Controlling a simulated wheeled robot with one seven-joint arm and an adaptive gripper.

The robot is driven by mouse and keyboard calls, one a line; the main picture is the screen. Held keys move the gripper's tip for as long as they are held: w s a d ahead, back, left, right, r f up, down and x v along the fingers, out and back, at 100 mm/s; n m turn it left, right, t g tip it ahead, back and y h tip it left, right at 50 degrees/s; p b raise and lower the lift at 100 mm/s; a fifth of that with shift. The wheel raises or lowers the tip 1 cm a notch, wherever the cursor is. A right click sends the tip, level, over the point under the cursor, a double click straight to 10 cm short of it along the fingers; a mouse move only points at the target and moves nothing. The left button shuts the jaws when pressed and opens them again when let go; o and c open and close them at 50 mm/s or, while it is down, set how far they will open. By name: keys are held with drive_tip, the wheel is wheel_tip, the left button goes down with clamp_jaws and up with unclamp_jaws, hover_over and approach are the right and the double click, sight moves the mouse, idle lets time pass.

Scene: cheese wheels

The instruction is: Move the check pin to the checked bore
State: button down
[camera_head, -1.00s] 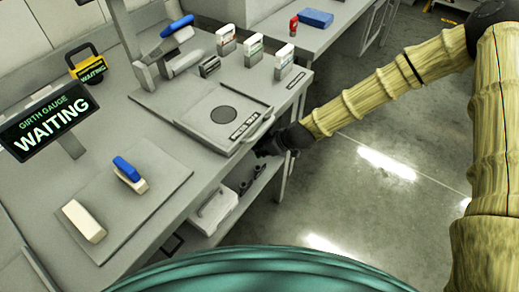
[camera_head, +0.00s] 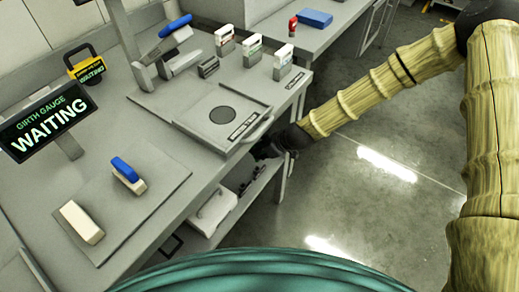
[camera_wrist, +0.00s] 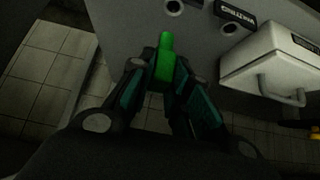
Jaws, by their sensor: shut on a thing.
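A bright green pin (camera_wrist: 166,58) stands out between my fingers in the wrist view; I take it as the check pin. My gripper (camera_wrist: 162,84) is shut on it, and the pin's far end sticks out beyond the fingertips. A dark ringed bore (camera_wrist: 174,7) shows in the grey surface past the pin's end, apart from it. A dark label with light, upside-down lettering (camera_wrist: 235,13) lies beside it; I cannot read it surely. In the head view my gripper (camera_head: 268,151) is at the lower shelf, below the workbench edge, partly hidden; the pin is not visible there.
A white case with a handle (camera_wrist: 268,62) sits right of the pin; it also shows on the lower shelf (camera_head: 213,212). The bench top (camera_head: 95,150) overhangs this shelf. A flat plate with a dark disc (camera_head: 222,115) lies above. Open floor (camera_head: 370,215) is to the right.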

drive_tip(key=shift+f+b, duration=1.15)
drive_tip(key=shift+f, duration=0.8)
drive_tip(key=shift+f+b, duration=1.4)
drive_tip(key=shift+f, duration=0.65)
idle(0.8)
drive_tip(key=c, duration=1.3)
unclamp_jaws()
drive_tip(key=shift+o, duration=0.2)
drive_tip(key=shift+r, duration=0.1)
drive_tip(key=v, duration=1.1)
drive_tip(key=shift+s+d+r, duration=0.2)
drive_tip(key=shift+s+r, duration=0.05)
